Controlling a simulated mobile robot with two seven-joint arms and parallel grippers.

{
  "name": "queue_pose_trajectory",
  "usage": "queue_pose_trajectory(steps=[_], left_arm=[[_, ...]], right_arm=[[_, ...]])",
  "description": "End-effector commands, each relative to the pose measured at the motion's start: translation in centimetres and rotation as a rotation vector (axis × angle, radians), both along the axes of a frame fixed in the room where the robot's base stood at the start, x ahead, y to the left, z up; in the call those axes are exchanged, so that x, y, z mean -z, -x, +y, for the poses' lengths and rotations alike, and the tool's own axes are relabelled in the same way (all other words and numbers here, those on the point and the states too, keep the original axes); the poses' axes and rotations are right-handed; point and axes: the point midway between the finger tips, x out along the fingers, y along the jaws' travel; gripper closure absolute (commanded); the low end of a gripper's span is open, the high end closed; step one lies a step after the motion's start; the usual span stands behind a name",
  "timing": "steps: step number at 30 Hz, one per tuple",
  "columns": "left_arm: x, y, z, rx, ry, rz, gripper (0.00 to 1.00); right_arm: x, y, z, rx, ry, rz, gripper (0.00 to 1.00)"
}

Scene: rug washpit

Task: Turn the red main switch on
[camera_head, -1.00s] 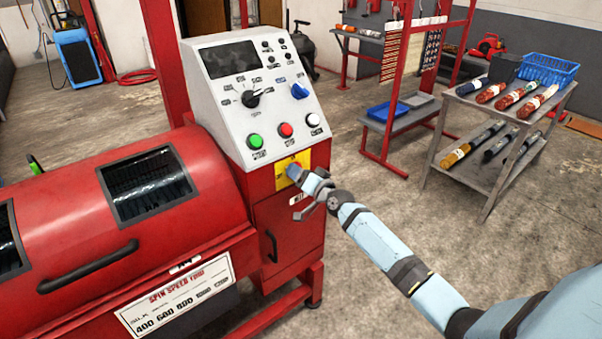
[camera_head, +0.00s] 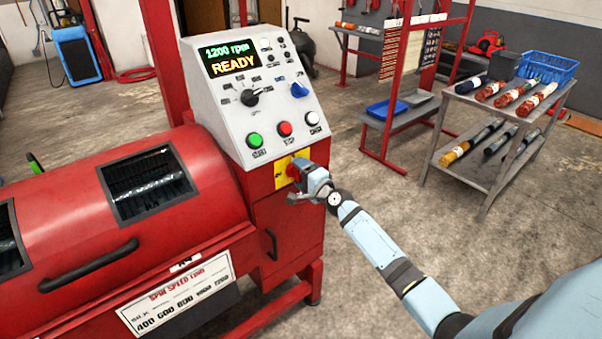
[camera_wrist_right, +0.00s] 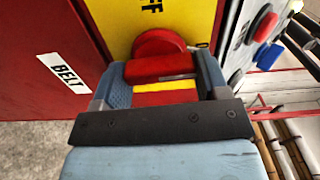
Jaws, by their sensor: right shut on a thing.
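The red main switch (camera_head: 292,172) is a round knob with a raised grip bar on a yellow plate (camera_head: 281,181), low on the front of the machine's control cabinet. In the right wrist view the red switch (camera_wrist_right: 158,44) sits between my fingertips. My right gripper (camera_head: 301,175) is shut on its grip bar, and the gripper (camera_wrist_right: 161,78) shows a finger on either side there. The gripper partly hides the switch in the head view. The display (camera_head: 231,57) is lit and reads "1200 rpm READY". My left gripper is not in view.
The sloped control panel (camera_head: 225,115) above carries a black dial, a blue knob and green, red and white buttons. The red drum machine (camera_head: 150,230) fills the left. A grey cart (camera_head: 490,160) with rolled rugs stands right, with open floor between.

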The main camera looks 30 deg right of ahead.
Motion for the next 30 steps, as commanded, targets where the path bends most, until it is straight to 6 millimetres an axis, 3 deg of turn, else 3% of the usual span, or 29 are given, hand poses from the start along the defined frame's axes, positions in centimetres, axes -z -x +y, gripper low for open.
queue_pose_trajectory(steps=[21, 22, 24, 25, 30], left_arm=[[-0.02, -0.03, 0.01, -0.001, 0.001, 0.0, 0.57], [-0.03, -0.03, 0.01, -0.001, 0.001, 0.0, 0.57], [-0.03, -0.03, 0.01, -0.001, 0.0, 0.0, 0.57], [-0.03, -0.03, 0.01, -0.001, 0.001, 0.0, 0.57], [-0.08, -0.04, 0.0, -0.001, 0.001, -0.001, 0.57]], right_arm=[[0.1, 0.02, -0.01, 0.0, -0.076, 0.007, 0.56], [0.1, 0.02, -0.01, 0.0, -0.076, 0.007, 0.27], [0.09, 0.02, -0.01, 0.0, -0.076, 0.007, 0.11], [0.09, 0.02, -0.01, 0.0, -0.076, 0.007, 0.06], [0.07, 0.01, 0.0, 0.0, -0.075, 0.007, 0.06]])
